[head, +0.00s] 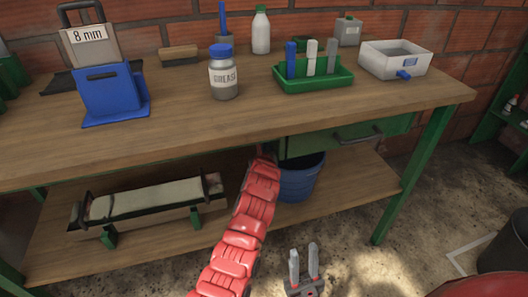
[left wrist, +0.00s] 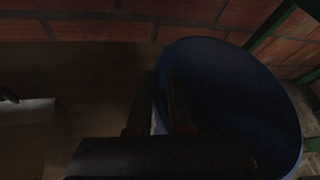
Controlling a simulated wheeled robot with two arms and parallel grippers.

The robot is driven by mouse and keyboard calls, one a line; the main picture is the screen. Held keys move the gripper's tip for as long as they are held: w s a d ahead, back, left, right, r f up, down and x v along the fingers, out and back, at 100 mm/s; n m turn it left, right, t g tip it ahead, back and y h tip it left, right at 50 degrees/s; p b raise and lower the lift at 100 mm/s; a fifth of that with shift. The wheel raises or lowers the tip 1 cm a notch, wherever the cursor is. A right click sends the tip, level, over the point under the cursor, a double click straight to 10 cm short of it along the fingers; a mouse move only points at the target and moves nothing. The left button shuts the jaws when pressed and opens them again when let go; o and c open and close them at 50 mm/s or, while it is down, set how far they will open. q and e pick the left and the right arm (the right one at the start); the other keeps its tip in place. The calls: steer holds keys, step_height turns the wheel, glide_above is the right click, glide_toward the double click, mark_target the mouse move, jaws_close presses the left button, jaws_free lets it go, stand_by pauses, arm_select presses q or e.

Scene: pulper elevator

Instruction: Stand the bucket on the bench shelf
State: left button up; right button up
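The blue bucket (head: 299,183) is under the bench top, over the right part of the wooden lower shelf (head: 345,195), and looks upright. Whether its base touches the shelf is not clear. The red arm is my left arm; its gripper is hidden under the bench in the head view. In the dark left wrist view, the left gripper's fingers (left wrist: 160,105) are at the left edge of the bucket (left wrist: 235,90), with its rim seemingly between them. Whether they clamp it is too dark to tell. My right gripper (head: 304,262) is open and empty in front of the bench.
A long roller-like unit (head: 150,200) lies on the shelf's left part. A green drawer (head: 345,138) hangs above the bucket. The bench top holds a grease jar (head: 223,78), green tray (head: 312,82), white bin (head: 395,62) and blue stand (head: 108,90). A green bench leg (head: 410,175) stands right.

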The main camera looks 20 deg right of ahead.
arm_select(q)
steer(key=shift+o, duration=1.1)
steer(key=shift+s+a+r, duration=0.15)
steer(key=shift+s+r, duration=0.15)
steer(key=shift+s, duration=0.15)
steer(key=p+v, duration=0.2)
steer(key=v, duration=0.4)
steer(key=shift+s+p, duration=0.2)
steer(key=shift+p, duration=0.1)
steer(key=shift+a+r, duration=0.1)
